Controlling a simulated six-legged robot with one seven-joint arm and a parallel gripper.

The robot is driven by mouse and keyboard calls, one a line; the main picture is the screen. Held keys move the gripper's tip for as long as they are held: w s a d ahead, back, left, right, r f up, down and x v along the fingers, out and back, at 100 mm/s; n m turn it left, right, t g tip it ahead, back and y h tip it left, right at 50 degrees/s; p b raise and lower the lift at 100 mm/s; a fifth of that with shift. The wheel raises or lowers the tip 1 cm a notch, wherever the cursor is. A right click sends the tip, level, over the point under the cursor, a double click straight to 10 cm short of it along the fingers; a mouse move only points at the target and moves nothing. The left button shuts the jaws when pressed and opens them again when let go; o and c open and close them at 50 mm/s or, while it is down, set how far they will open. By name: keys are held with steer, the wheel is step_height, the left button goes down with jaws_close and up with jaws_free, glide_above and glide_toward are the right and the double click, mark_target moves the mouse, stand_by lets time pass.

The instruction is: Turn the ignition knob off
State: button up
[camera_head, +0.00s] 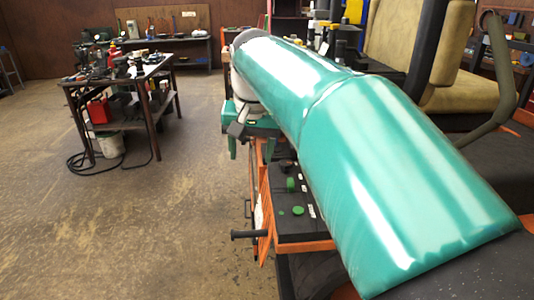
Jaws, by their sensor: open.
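My green arm crosses the view from the lower right to the upper middle and hides much of the mower behind it. My gripper (247,149) hangs at the far end, left of the mower's control panel, with its two green fingers apart and nothing seen between them. The black control panel (287,226) has an orange edge. It carries a round green knob (298,210) and another green control (291,184) farther back. Which one is the ignition knob, and its setting, I cannot tell. The gripper looks apart from both.
A dark lever (248,235) sticks out left from the panel. The mower's tan seat (404,50) and a curved bar (499,75) stand at the right. A cluttered workbench (117,80) stands at the left. The floor between bench and mower is clear.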

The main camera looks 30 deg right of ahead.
steer(key=w+d+r+m+g, duration=0.1)
steer(key=w+d+r+m, duration=0.1)
steer(key=w+d, duration=0.35)
steer(key=m+g, duration=0.2)
steer(key=m, duration=0.2)
glide_above(286, 162)
steer(key=f, duration=0.2)
steer(key=shift+y, duration=0.3)
step_height(286, 162, down, 12)
steer(key=shift+f, duration=0.1)
steer(key=c, duration=1)
